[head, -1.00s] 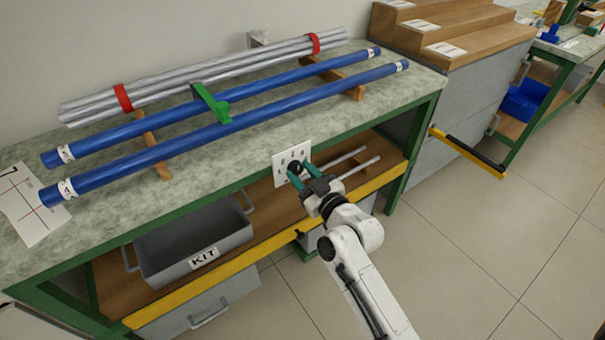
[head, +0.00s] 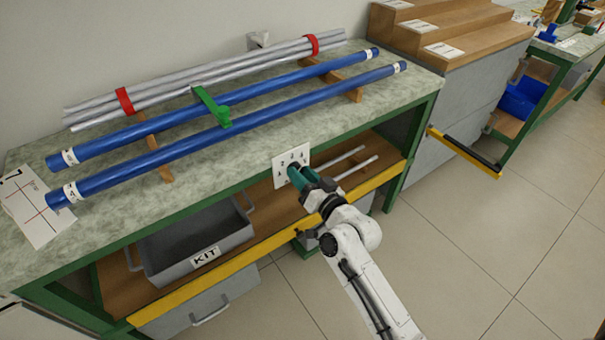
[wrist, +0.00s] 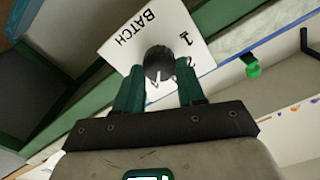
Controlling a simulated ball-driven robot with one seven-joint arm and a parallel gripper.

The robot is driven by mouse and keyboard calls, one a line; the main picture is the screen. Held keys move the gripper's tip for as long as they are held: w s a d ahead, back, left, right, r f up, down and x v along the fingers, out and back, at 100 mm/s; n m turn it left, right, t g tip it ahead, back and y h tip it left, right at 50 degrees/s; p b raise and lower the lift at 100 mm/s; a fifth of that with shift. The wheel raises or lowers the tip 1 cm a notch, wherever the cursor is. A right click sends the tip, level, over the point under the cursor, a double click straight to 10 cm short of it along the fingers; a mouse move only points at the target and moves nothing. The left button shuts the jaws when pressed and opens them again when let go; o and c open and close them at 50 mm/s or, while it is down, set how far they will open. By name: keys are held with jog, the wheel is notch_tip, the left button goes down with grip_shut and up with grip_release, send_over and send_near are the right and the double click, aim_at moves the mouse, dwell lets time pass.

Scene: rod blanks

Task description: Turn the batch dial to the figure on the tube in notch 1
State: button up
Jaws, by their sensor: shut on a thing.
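The white batch plate (head: 284,160) is fixed to the front edge of the bench, with figures printed on it. In the wrist view the black batch dial (wrist: 158,62) shows a white pointer mark, the word BATCH and a figure 1 beside it; another figure is partly covered by a finger. My gripper (head: 297,175) is shut on the dial, one teal finger on each side. Two blue tubes, the rear one (head: 150,128) and the front one (head: 165,152), lie in wooden rests. Their white end labels are too small to read surely. I cannot tell which notch is 1.
Silver rods (head: 200,78) with red bands lie behind. A grey KIT bin (head: 165,262) and two pale rods (head: 350,165) are on the lower shelf, behind a yellow rail (head: 250,262). The floor at right is clear.

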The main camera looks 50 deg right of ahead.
jog(key=shift+m, duration=0.4)
jog(key=o, duration=1.1)
jog(key=shift+c, duration=0.2)
jog(key=v, duration=1)
jog(key=shift+s+b, duration=0.3)
jog(key=shift+s, duration=0.1)
jog(key=shift+a, duration=0.1)
jog(key=s+a+f+n+g+y+p, duration=0.25)
jog(key=a+n+g+y+p, duration=0.45)
jog(key=a, duration=0.4)
jog(key=s+r+n+g+h+p, duration=0.1)
jog(key=s+r+g+h+p, duration=0.1)
jog(key=s+g, duration=0.7)
jog(key=s+a+r+p, duration=0.1)
jog(key=s+p, duration=0.1)
jog(key=s, duration=0.1)
jog(key=shift+s+n, duration=0.35)
jog(key=shift+n, duration=0.05)
